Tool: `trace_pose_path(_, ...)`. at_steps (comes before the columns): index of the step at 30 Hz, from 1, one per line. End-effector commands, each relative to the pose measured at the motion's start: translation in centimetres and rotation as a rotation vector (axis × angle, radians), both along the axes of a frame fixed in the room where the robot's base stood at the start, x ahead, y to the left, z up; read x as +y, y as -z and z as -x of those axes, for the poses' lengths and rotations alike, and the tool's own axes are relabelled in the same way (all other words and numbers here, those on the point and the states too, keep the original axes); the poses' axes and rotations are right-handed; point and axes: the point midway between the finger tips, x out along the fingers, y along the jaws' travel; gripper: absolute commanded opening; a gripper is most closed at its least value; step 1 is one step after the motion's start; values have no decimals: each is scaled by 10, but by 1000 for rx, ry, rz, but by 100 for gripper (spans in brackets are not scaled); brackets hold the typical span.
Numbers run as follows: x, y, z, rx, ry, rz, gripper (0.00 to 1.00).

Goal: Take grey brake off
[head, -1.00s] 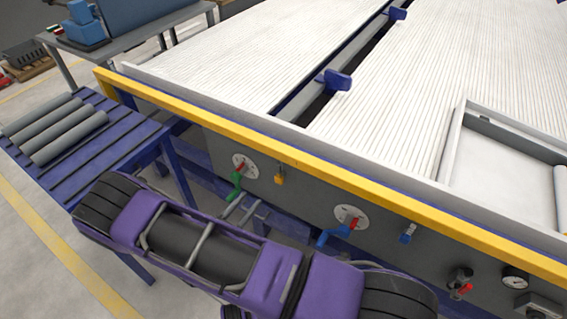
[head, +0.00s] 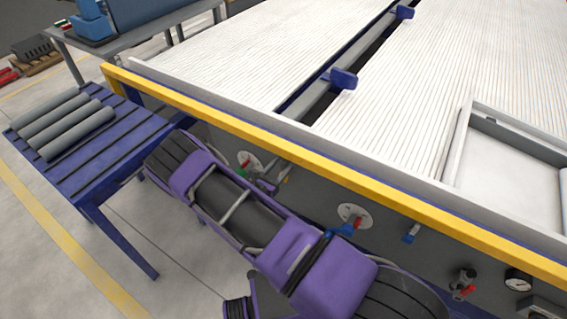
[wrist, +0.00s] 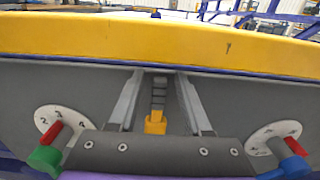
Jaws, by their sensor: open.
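In the head view a grey valve-like fitting (head: 463,278) with a red lever is on the panel at the lower right; I cannot tell if it is the grey brake. My gripper (head: 272,184) is at the panel, well to the left of that fitting, beside the left dial (head: 249,164). In the wrist view my gripper (wrist: 160,84) is open, its two grey fingers apart. A yellow tag-like piece (wrist: 155,122) under a dark ridged strip (wrist: 158,96) shows between the fingers; contact cannot be told. The grey fitting is not seen in the wrist view.
A dial with a blue-red handle (head: 349,217), a blue piece (head: 411,233) and a gauge (head: 517,281) line the panel. A yellow rail (head: 330,175) runs above. Grey pipes (head: 65,125) lie on a blue table (head: 62,180) at left. Floor is clear at lower left.

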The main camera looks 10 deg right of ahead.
Motion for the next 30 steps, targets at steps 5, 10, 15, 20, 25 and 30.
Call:
trace_pose_path(5, -2, 0, -3, 1, -1, -1, 49)
trace_pose_path(10, -2, 0, -2, 0, -1, 0, 45)
trace_pose_path(15, -2, 0, -2, 1, -1, 1, 15)
trace_pose_path(20, -2, 0, -2, 0, -1, 0, 0)
trace_pose_path(25, -2, 0, -2, 0, -1, 0, 0)
trace_pose_path(30, -2, 0, -2, 0, 0, 0, 0)
